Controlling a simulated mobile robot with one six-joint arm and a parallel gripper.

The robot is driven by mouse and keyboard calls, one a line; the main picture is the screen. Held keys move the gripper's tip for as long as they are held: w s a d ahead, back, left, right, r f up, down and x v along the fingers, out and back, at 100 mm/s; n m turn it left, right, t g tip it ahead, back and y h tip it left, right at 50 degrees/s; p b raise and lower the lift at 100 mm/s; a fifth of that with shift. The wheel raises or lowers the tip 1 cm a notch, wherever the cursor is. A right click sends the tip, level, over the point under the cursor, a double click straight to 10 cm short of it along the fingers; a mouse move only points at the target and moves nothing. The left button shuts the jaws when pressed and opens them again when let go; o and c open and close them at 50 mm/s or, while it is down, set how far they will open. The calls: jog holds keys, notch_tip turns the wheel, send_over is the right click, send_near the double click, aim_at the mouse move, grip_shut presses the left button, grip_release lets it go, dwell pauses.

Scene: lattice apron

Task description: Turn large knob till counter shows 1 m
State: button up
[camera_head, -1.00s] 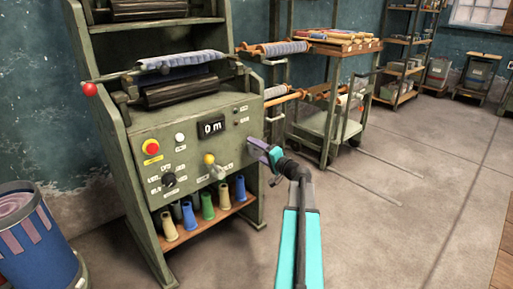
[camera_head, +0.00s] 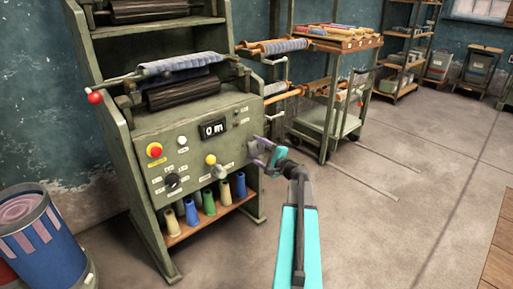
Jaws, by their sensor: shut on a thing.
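The green machine's front panel (camera_head: 200,166) faces me, with a black counter (camera_head: 213,128) reading "0 m". My gripper (camera_head: 263,151) is at the panel's right edge, its purple fingers shut on the large knob (camera_head: 253,150). The knob is a small greyish-purple shape here, mostly covered by the fingers. A smaller black knob (camera_head: 172,181) sits at the panel's lower left.
The panel also carries a red button (camera_head: 154,150), a white button (camera_head: 182,140) and a yellow-tipped lever (camera_head: 211,160). Several coloured cones stand on the shelf (camera_head: 212,219) below. A trolley (camera_head: 325,120) stands behind right.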

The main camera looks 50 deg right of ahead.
dwell(0.4)
jog(key=o, duration=1.1)
jog(key=shift+c, duration=0.2)
jog(key=shift+s, duration=0.1)
jog(key=s+a+p, duration=0.1)
jog(key=s+p, duration=0.1)
jog(key=s, duration=1.1)
jog(key=shift+s, duration=0.3)
